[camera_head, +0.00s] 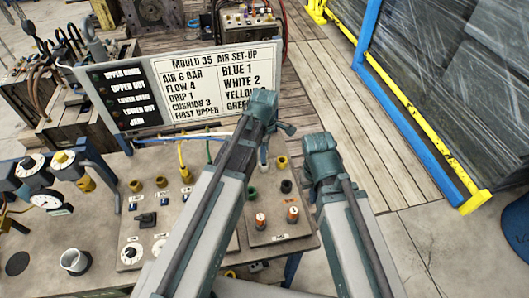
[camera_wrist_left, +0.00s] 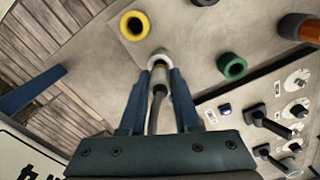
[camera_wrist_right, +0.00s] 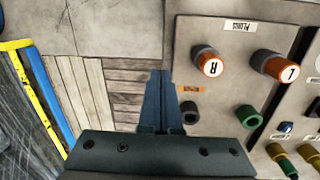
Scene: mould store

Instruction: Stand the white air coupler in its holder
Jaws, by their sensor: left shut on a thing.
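My left gripper (camera_wrist_left: 160,74) is shut on the white air coupler (camera_wrist_left: 159,76), a grey-white piece with a grey hose trailing back between the fingers. The coupler's front end meets a white ring holder (camera_wrist_left: 157,56) on the panel. I cannot tell how deep it sits.
A yellow holder (camera_wrist_left: 135,25), a green holder (camera_wrist_left: 233,67) and a black holder (camera_head: 286,186) stand close to the coupler. Two orange-topped knobs (camera_wrist_right: 210,62) (camera_wrist_right: 288,69) are on the same panel. The set-up sign (camera_head: 190,85) stands behind. Wooden floor lies to the right.

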